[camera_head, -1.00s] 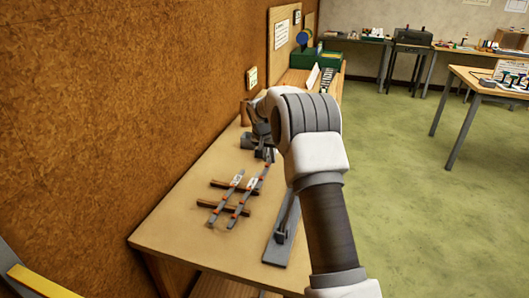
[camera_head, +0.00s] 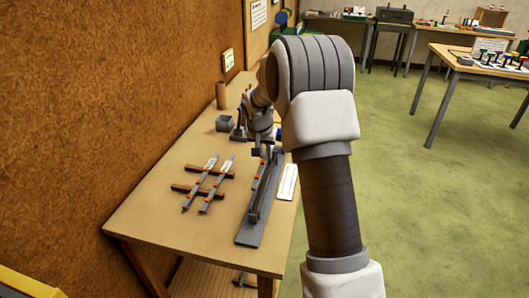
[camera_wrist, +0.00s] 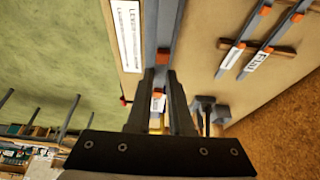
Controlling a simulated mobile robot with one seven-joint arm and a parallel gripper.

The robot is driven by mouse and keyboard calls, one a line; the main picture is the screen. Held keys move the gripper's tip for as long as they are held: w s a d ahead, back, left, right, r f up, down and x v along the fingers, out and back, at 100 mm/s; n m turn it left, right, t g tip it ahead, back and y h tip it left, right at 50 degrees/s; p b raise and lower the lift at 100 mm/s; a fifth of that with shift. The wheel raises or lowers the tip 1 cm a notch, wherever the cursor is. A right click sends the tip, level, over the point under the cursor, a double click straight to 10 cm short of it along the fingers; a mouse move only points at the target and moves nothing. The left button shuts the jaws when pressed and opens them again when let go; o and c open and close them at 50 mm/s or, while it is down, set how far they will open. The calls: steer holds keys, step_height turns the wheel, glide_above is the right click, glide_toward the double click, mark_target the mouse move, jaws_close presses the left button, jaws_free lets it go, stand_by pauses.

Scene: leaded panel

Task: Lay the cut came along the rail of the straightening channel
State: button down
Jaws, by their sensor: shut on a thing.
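The straightening channel (camera_head: 248,232) is a long dark grey base with a raised rail, lying along the table's right edge; it also shows in the wrist view (camera_wrist: 170,15). My gripper (camera_wrist: 161,72) is over the channel's far part, its fingers shut on a thin grey came (camera_head: 257,182) with orange bands. The came runs along the channel, at or just above the rail; I cannot tell whether it touches. An orange band and a white label on the came (camera_wrist: 158,103) show between the fingers. My arm partly hides the gripper in the head view.
Two other labelled cames (camera_head: 198,186) lie across wooden bars (camera_head: 185,190) to the left. A white card (camera_head: 288,182) lies right of the channel. A grey block (camera_head: 223,123) and a brown cylinder (camera_head: 221,95) stand further back. The table's front left is clear.

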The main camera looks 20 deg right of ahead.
mark_target(266, 179)
step_height(266, 179, down, 8)
steer(key=b, duration=0.7)
steer(key=shift+f, duration=0.25)
steer(key=shift+f+b, duration=0.25)
steer(key=shift+b, duration=0.1)
stand_by(0.3)
steer(key=c, duration=0.7)
jaws_free()
steer(key=shift+c, duration=0.2)
